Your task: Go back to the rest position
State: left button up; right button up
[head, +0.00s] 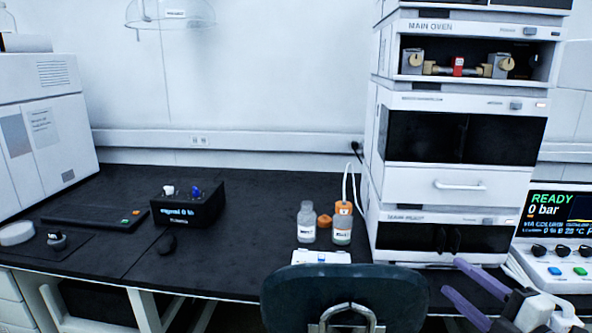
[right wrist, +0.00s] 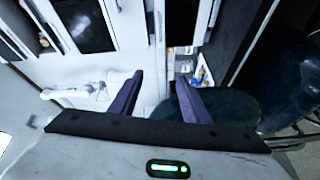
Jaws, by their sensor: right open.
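My right gripper (head: 460,287) is at the lower right of the head view, in front of the stack's base and beside the chair. Its two purple fingers are apart, with nothing between them. In the right wrist view the same gripper (right wrist: 160,95) shows its fingers spread and empty. My left gripper is in neither view.
A dark chair (head: 345,297) stands at the bench's front edge. The tall instrument stack (head: 455,185) and a READY display unit (head: 552,240) are at right.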

jog(key=s+d+f+m+g+h, duration=0.25)
jog(key=s+f, duration=0.25)
jog(key=f, duration=0.4)
jog(key=s+d+f+m+g+h, duration=0.1)
jog(key=s+f+m+g, duration=0.15)
jog(key=s+f, duration=0.4)
jog(key=s+d+f+m+g+h, duration=0.2)
jog(key=s+f+m+g, duration=0.25)
jog(key=s+f, duration=1.15)
jog(key=a+f+m+t+y, duration=0.1)
jog(key=a+m, duration=0.7)
jog(key=a, duration=1.3)
jog(key=shift+s+a+y, duration=0.15)
jog(key=shift+s+y, duration=0.3)
jog(key=shift+y, duration=0.1)
